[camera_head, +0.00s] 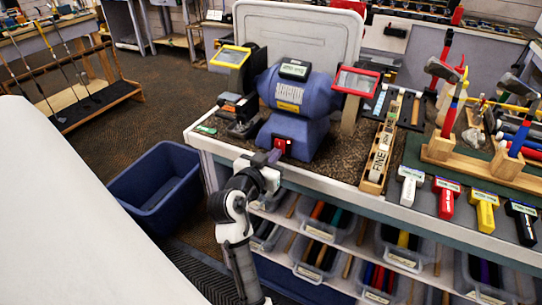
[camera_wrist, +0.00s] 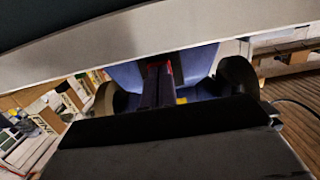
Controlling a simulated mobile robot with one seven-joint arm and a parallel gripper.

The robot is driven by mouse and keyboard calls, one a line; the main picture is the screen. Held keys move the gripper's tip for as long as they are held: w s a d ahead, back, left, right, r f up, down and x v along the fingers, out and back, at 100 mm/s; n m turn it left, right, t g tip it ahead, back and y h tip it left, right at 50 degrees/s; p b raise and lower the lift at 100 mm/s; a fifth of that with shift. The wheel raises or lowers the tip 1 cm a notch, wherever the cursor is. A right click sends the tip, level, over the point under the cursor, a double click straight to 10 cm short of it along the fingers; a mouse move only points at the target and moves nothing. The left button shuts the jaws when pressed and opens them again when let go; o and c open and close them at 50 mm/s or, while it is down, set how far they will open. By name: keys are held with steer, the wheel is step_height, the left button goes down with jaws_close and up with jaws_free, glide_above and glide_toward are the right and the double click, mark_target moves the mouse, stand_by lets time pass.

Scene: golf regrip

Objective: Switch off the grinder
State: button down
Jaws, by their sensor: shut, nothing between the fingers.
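The grinder (camera_head: 305,98) is a blue bench machine with a wheel at each end, standing on the bench near its front edge. Its red switch (camera_head: 280,145) is on the front of the blue base. My gripper (camera_head: 273,155) is just in front of and slightly below the switch, shut and empty. In the wrist view, the dark fingers of my gripper (camera_wrist: 158,85) are together and point at the grinder's blue base (camera_wrist: 198,62). Only a little red of the switch shows around the fingertips there. I cannot tell whether they touch it or which way the switch is set.
A yellow-framed shield (camera_head: 230,57) and a red-framed shield (camera_head: 356,81) flank the grinder. Bins (camera_head: 318,258) sit under the bench (camera_head: 330,185). A blue tub (camera_head: 157,180) stands on the floor at left.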

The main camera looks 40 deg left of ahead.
steer(key=w+f+t+b, duration=0.1)
steer(key=t+b, duration=0.1)
steer(key=b, duration=0.6)
steer(key=shift+r, duration=0.5)
steer(key=shift+d+f, duration=0.1)
